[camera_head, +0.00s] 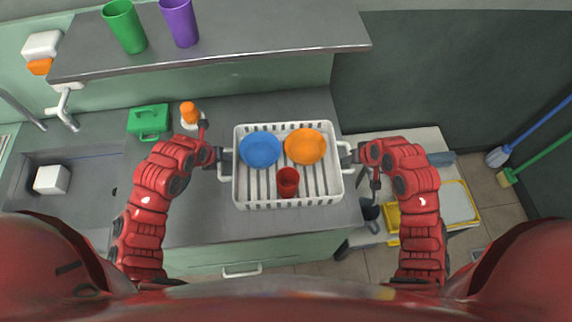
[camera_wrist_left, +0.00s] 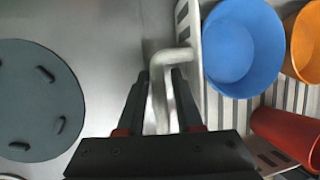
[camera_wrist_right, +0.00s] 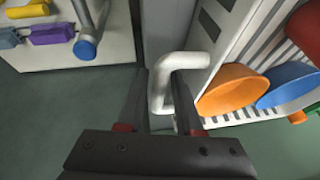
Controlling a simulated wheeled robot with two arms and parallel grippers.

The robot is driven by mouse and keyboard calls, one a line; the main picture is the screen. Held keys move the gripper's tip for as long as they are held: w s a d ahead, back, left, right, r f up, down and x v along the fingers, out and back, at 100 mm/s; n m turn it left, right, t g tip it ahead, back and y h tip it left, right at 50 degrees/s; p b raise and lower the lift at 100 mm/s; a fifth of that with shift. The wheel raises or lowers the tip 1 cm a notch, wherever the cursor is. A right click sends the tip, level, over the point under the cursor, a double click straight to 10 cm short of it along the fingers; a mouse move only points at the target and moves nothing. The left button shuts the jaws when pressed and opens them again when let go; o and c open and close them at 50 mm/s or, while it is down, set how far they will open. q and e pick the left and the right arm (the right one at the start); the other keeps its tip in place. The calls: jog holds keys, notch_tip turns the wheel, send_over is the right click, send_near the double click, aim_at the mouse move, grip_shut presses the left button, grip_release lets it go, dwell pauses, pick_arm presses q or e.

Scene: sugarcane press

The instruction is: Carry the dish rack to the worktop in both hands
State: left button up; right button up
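The white dish rack (camera_head: 288,205) is in the middle of the head view, over the right end of the grey counter (camera_head: 215,225). It holds a blue bowl (camera_head: 260,149), an orange bowl (camera_head: 305,146) and a red cup (camera_head: 288,182). My left gripper (camera_head: 222,156) has its fingers on both sides of the rack's left handle (camera_wrist_left: 160,100) and looks shut on it. My right gripper (camera_head: 350,155) looks shut on the right handle (camera_wrist_right: 160,90) in the same way. The rack looks about level; I cannot tell whether its base touches the counter.
A green case (camera_head: 148,119) and an orange-topped bottle (camera_head: 189,114) stand left of the rack, near the sink (camera_head: 75,190). A shelf (camera_head: 230,45) with green and purple cups overhangs the back. Floor and a low cart (camera_head: 460,205) lie right of the counter.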

pick_arm(q)
grip_shut()
pick_arm(e)
grip_shut()
dwell(1.2)
